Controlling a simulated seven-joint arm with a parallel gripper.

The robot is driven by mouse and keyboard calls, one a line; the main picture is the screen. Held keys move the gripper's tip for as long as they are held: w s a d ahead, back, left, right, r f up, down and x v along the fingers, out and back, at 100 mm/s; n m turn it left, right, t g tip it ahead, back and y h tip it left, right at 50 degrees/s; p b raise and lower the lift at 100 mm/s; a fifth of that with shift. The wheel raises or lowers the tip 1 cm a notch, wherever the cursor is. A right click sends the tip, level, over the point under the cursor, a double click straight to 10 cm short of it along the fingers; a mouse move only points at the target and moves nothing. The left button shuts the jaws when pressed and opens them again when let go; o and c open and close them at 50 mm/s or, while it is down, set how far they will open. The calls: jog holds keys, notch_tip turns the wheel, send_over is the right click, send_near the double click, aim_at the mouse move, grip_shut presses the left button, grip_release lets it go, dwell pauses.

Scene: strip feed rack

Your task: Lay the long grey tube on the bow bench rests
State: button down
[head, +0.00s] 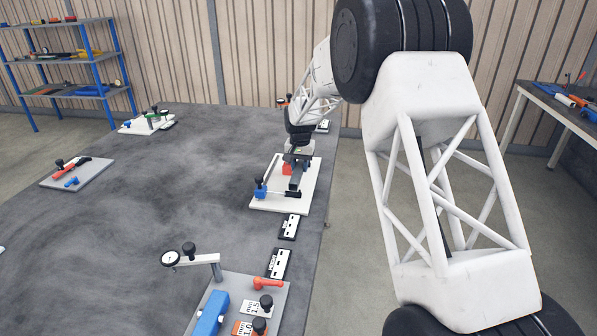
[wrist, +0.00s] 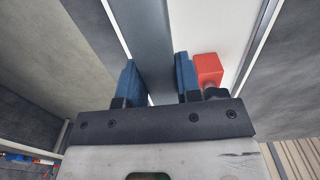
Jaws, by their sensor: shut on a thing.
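My gripper (head: 297,158) is over a white plate (head: 262,205) near the table's right edge. In the wrist view its two blue fingers (wrist: 157,78) stand on either side of a long dark grey bar, seemingly the grey tube (wrist: 146,30), and are shut on it. The tube (head: 295,178) shows as a short dark strip below my gripper in the head view. A red block (wrist: 207,68) is just beside the right finger. The plate also carries a blue block (head: 261,190) with a black knob. I cannot tell which parts are the bow bench rests, or whether the tube touches them.
A grey plate (head: 277,288) with a dial gauge (head: 171,258), red handle and blue block is at the front. Small black-and-white labels (head: 289,227) lie along the right edge. Other fixture plates (head: 77,173) stand on the left. The table's middle is clear.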

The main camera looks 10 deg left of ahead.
aim_at(299, 161)
jog(key=shift+w+a, duration=0.3)
jog(key=shift+w, duration=0.45)
jog(key=shift+w+a+f, duration=0.1)
jog(key=shift+w+a, duration=0.1)
jog(key=shift+w, duration=0.25)
jog(key=shift+f, duration=1.7)
jog(key=shift+f, duration=0.1)
jog(key=c, duration=0.8)
grip_release()
jog(key=shift+f, duration=0.1)
notch_tip(299, 161, up, 12)
jog(key=shift+r, duration=0.2)
